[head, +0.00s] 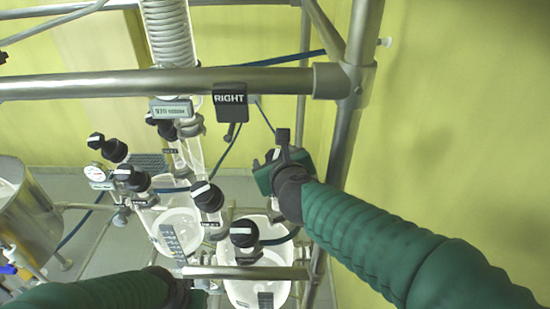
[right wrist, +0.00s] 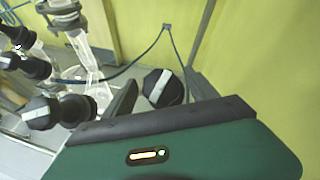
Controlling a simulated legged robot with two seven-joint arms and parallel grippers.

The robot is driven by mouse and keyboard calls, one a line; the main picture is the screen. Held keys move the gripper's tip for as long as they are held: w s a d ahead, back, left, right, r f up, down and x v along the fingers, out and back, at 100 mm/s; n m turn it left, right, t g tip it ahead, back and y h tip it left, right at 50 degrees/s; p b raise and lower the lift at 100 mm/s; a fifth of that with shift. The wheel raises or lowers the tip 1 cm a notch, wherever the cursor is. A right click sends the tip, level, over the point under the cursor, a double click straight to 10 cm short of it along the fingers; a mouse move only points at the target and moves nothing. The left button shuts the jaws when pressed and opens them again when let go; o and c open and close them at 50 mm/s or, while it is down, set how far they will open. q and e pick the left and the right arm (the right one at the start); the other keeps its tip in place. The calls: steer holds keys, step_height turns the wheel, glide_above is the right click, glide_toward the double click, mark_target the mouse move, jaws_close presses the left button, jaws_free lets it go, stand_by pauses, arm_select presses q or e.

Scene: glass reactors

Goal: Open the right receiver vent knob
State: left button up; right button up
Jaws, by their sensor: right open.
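A black knob with a white stripe (right wrist: 163,88) is just beyond the edge of my right gripper in the right wrist view, close to one dark finger (right wrist: 122,100). I can read no label on it. In the head view my right gripper (head: 283,150) is open beside the frame's right post, and it mostly hides what is behind it. More black knobs with white stripes show in the head view, including one at the centre (head: 207,196) and one lower right (head: 244,233). My left gripper (head: 195,296) is partly visible at the bottom edge; its fingers are hidden.
A sign reading RIGHT (head: 230,99) hangs on a horizontal steel bar (head: 110,84). A steel post (head: 345,130) stands close to my right arm. Glass vessels (head: 262,285) and blue hoses are below. A metal pot (head: 25,220) is at left. The yellow wall at right is bare.

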mark_target(275, 154)
step_height(275, 154, up, 4)
steer(key=p, duration=0.3)
steer(key=shift+w+r, duration=0.1)
steer(key=shift+w, duration=0.05)
steer(key=shift+s+f+b, duration=0.2)
steer(key=shift+s+b, duration=0.1)
steer(key=shift+s, duration=0.2)
steer(key=shift+s+f+b, duration=0.15)
steer(key=shift+s+b, duration=0.15)
steer(key=shift+s, duration=0.2)
steer(key=s+r+p, duration=0.1)
steer(key=s+p, duration=0.5)
steer(key=s, duration=0.8)
steer(key=shift+r+p, duration=0.15)
steer(key=shift+p, duration=0.2)
